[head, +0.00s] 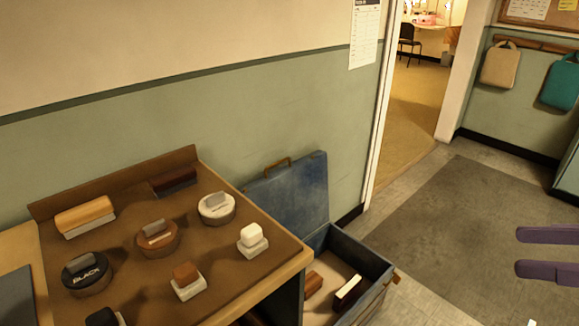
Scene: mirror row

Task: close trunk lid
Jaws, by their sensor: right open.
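The blue trunk (362,255) stands on the floor against the green wall, just right of the table. Its lid (300,196) is open and stands up at the back, leaning towards the wall, with a brown handle on its top edge. Inside lie a reddish-brown brush and a dark brush with a pale side. The trunk's near left part is hidden behind the table. My right gripper (518,252) shows as two purple fingers at the right edge, apart and empty, well right of the trunk. My left gripper is not in view.
A brown-topped table (215,262) with a raised back edge holds several brushes, round tins and small blocks, close beside the trunk. A grey mat (455,215) covers open floor to the right. A doorway (415,95) opens behind; bags (500,65) hang at the far right.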

